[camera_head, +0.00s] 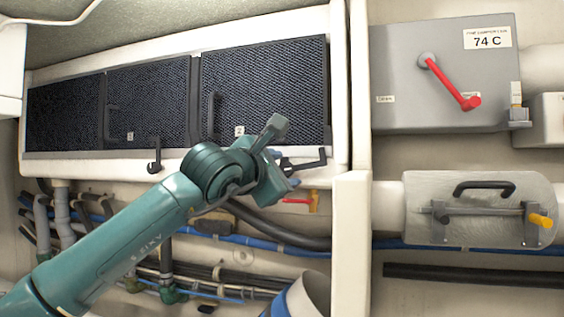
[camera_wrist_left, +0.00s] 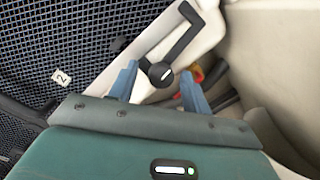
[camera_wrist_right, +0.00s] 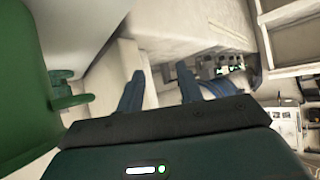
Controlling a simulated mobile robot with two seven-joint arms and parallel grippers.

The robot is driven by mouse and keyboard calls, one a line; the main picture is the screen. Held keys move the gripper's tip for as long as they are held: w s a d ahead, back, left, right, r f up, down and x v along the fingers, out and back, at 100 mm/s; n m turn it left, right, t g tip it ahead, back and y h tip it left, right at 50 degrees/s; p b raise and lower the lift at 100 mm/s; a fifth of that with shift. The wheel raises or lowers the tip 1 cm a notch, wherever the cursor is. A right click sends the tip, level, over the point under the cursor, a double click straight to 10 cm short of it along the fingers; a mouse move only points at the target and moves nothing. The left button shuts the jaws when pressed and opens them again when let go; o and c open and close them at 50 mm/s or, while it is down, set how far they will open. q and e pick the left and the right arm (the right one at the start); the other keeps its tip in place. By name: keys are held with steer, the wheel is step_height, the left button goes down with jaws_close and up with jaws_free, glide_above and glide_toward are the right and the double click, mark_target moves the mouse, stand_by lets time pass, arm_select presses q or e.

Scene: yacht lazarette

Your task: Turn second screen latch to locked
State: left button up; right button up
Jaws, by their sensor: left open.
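The second screen (camera_head: 265,85) is a dark mesh panel labelled 2, and the label (camera_wrist_left: 62,77) also shows in the left wrist view. Its black latch (camera_head: 310,162) sits on the white frame below the panel's right part. In the left wrist view the latch's round hub (camera_wrist_left: 160,74) lies between my fingertips, with its cranked lever reaching up and right. In the head view the lever points right, roughly level. My left gripper (camera_head: 281,150) is open around or just before the hub; contact cannot be told. My right gripper (camera_wrist_right: 160,88) is open and empty, outside the head view.
Screen 1 (camera_head: 145,100) has its own latch (camera_head: 154,160), hanging down. Hoses and pipes (camera_head: 250,240) run below the frame. A white post (camera_head: 350,230) stands right of the latch. A grey box with a red lever (camera_head: 450,80) is beyond it. A green object (camera_wrist_right: 30,80) is beside my right gripper.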

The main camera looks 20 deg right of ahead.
arm_select(q)
steer(key=shift+c, duration=0.6)
jaws_close()
